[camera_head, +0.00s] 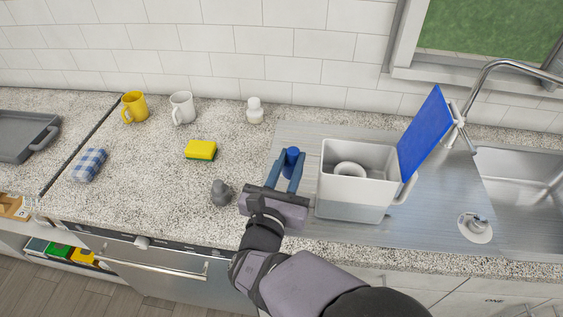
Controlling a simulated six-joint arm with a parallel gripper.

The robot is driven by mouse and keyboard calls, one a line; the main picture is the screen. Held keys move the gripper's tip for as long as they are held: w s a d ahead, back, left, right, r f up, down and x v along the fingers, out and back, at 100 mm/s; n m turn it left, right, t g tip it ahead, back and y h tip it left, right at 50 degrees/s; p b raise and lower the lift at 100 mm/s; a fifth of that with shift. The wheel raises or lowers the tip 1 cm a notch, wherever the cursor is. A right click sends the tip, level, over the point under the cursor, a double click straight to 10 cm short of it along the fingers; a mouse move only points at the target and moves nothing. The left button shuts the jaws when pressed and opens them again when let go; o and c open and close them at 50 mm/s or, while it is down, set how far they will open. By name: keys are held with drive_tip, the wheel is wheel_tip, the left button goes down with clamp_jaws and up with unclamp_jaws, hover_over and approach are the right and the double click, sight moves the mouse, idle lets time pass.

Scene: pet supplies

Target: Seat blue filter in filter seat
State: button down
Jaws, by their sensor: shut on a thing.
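The blue filter (292,155) is a small blue cylinder between the fingers of my gripper (289,163). My gripper is shut on it, over the left edge of the metal drainboard, left of the white box. I cannot tell how high the filter is. The white box (355,213) is open at the top, with its blue lid (425,132) standing tilted up on the right. Inside the box is a round white ring (349,168), which looks like the filter seat. The box's front wall hides part of its inside.
A grey figure (221,193) stands close left of my gripper. A yellow-green sponge (201,150), white bottle (255,110), white mug (182,107) and yellow mug (134,107) are further left. A round drain-like fitting (475,227) and sink (525,180) are right. Some drainboard is bare.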

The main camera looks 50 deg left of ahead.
wheel_tip(320, 180, up, 6)
drive_tip(key=w+d+p, duration=0.2)
drive_tip(key=d+p, duration=0.1)
drive_tip(key=p, duration=0.1)
drive_tip(key=m+t+h, duration=0.1)
drive_tip(key=m+h, duration=0.1)
hover_over(364, 185)
drive_tip(key=a, duration=0.5)
drive_tip(key=shift+w+f, duration=0.1)
drive_tip(key=shift+w, duration=0.2)
drive_tip(key=shift+b, duration=0.55)
wheel_tip(364, 185, down, 6)
drive_tip(key=b, duration=0.5)
drive_tip(key=shift+b, duration=0.35)
drive_tip(key=shift+f, duration=0.2)
drive_tip(key=c, duration=1.4)
unclamp_jaws()
drive_tip(key=shift+d+f, duration=0.1)
drive_tip(key=shift+c, duration=0.2)
drive_tip(key=shift+s+n+b, duration=0.1)
drive_tip(key=shift+n+b, duration=0.2)
